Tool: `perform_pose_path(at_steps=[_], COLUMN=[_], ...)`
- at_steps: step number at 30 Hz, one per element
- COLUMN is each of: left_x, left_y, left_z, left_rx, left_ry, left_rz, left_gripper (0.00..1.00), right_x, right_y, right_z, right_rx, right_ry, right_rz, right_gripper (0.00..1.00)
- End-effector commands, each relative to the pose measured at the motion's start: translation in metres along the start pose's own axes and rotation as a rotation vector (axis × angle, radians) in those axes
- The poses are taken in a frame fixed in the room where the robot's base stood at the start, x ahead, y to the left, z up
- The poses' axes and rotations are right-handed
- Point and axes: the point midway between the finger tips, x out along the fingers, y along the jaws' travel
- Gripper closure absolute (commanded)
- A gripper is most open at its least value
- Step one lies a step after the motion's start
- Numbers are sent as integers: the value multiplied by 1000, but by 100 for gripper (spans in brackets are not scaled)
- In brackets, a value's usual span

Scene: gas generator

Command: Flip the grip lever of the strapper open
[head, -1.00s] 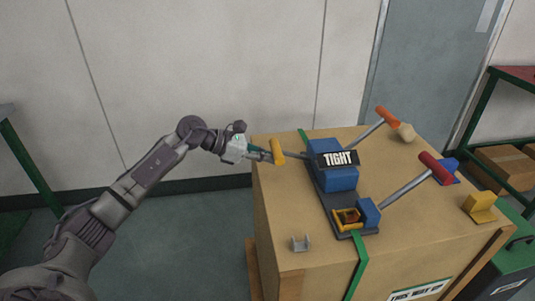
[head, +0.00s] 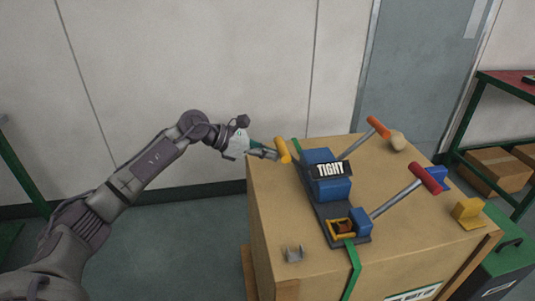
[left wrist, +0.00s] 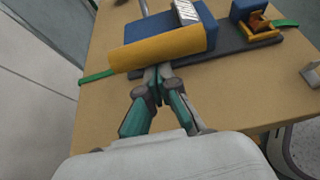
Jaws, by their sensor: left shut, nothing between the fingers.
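The strapper (head: 325,187), blue and dark grey with a "TIGHT" sign (head: 330,170), sits on top of a cardboard box. A lever with a yellow handle (head: 283,150) sticks out at its left end; no label shows which lever is the grip lever. My left gripper (head: 270,153) is shut and empty, just left of this handle. In the left wrist view its fingertips (left wrist: 157,80) are at the lower edge of the yellow bar (left wrist: 165,48); whether they touch it is hard to tell. My right gripper is not in view.
Levers with an orange handle (head: 378,127) and a red handle (head: 427,179) rise from the strapper's right side. A green strap (head: 351,275) runs over the box (head: 300,230). A small metal clip (head: 293,254) and a yellow bracket (head: 467,212) lie on it.

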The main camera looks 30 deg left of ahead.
Motion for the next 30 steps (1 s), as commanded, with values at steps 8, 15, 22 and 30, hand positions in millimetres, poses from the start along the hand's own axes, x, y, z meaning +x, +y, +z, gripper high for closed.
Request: perform_pose_path(at_steps=[8,15,22,30], left_x=[-4,-4,-29,-86], left_y=[1,1,2,2], left_z=[17,18,15,4], left_rx=[9,9,10,2], left_ry=[-35,-37,-30,-10], left_rz=[9,7,10,6], left_gripper=[100,100,100,100], right_x=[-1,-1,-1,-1], right_y=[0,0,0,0], right_z=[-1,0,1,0], right_rx=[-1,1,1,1], right_ry=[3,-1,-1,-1], right_rz=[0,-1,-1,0], right_gripper=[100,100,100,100])
